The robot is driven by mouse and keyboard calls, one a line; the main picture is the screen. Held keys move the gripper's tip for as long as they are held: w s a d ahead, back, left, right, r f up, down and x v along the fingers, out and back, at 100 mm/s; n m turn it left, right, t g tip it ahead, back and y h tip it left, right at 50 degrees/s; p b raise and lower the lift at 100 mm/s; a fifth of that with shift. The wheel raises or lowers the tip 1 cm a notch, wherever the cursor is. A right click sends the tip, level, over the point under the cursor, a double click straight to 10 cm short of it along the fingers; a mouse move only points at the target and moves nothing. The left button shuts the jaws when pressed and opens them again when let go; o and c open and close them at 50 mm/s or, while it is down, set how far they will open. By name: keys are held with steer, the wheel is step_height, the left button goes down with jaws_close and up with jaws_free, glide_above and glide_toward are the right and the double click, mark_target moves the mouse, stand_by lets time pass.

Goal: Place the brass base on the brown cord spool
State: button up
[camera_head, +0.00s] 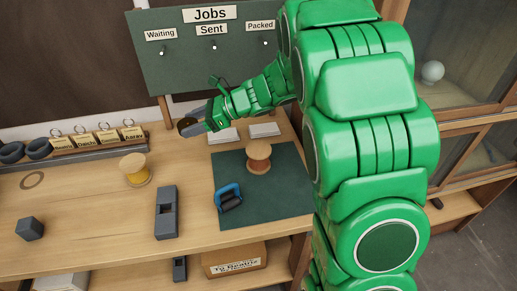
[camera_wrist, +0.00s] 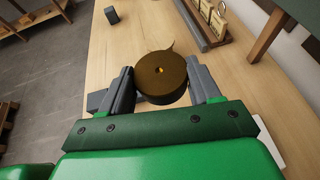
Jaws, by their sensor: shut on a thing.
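My gripper (camera_head: 196,121) is shut on the brass base (camera_wrist: 160,72), a round brownish disc with a small bright spot at its centre. In the wrist view the disc sits between the two grey fingers. In the head view the brass base (camera_head: 187,125) looks dark and is held above the back of the bench. The brown cord spool (camera_head: 259,157) stands upright on the green mat (camera_head: 285,200), to the right of and nearer than my gripper in the head view. The base and this spool are apart. The brown spool does not show in the wrist view.
A yellow cord spool (camera_head: 135,169) stands left of the mat. A tagged rack (camera_head: 90,150) and the Jobs board (camera_head: 185,70) line the back.

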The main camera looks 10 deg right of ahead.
steer(key=s+f+n+g+h, duration=0.2)
steer(key=s+f+n+g, duration=0.3)
steer(key=s+n+g, duration=0.5)
steer(key=s+d+f+n+g+h, duration=0.3)
steer(key=s+d+n+g+h, duration=0.2)
steer(key=s+n+h, duration=0.5)
steer(key=shift+d+f+n+h, duration=0.35)
steer(key=shift+d+h, duration=0.7)
steer(key=shift+h, duration=0.25)
steer(key=shift+d, duration=0.15)
steer(key=d+n+h, duration=0.1)
steer(key=n+h, duration=0.1)
steer(key=shift+s+d+h, duration=0.15)
steer(key=shift+h, duration=0.25)
steer(key=shift+s+d+n+t+h, duration=0.1)
steer(key=shift+d+n+t+h, duration=0.2)
steer(key=shift+n, duration=0.15)
